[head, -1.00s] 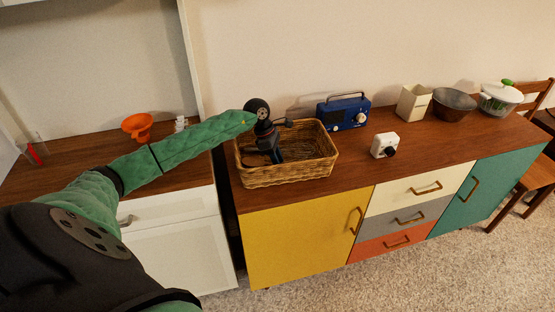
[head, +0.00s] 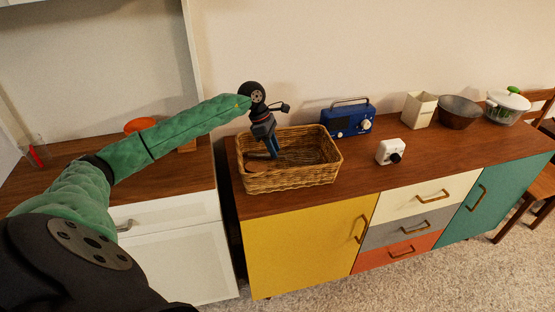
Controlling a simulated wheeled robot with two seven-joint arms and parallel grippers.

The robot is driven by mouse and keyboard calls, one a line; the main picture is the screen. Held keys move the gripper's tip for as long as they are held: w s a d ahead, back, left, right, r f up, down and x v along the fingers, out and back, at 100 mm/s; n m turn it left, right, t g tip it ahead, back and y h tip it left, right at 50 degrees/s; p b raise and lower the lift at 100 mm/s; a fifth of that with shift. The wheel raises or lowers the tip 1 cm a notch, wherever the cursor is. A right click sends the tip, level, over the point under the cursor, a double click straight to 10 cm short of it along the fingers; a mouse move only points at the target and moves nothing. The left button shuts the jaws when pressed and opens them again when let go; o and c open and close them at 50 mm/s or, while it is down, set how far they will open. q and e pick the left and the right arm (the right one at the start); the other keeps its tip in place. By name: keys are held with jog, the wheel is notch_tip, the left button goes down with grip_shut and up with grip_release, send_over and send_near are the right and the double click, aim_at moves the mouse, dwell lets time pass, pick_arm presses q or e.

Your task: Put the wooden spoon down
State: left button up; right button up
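The wicker basket (head: 300,180) stands on the brown top of the colourful sideboard. A small brown wooden piece (head: 256,166), which looks like part of the wooden spoon, lies low in the basket's left end. A whisk-like wire shape (head: 300,156) lies to its right. My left gripper (head: 273,152) points down over the left part of the basket, its tips near the rim height. I see nothing clearly held in it, and the gap between its fingers is too small to make out. My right gripper is not in view.
A blue radio (head: 348,119) stands behind and right of the basket, and a white box with a black knob (head: 390,151) stands to its right. The sideboard's front strip is clear.

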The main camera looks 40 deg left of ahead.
pick_arm(q)
jog(key=shift+b+v, duration=0.6)
jog(key=shift+v, duration=1.8)
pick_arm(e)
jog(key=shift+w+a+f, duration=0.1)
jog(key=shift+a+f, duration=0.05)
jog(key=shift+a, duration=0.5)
pick_arm(q)
jog(key=shift+s+f, duration=0.1)
jog(key=shift+s, duration=0.05)
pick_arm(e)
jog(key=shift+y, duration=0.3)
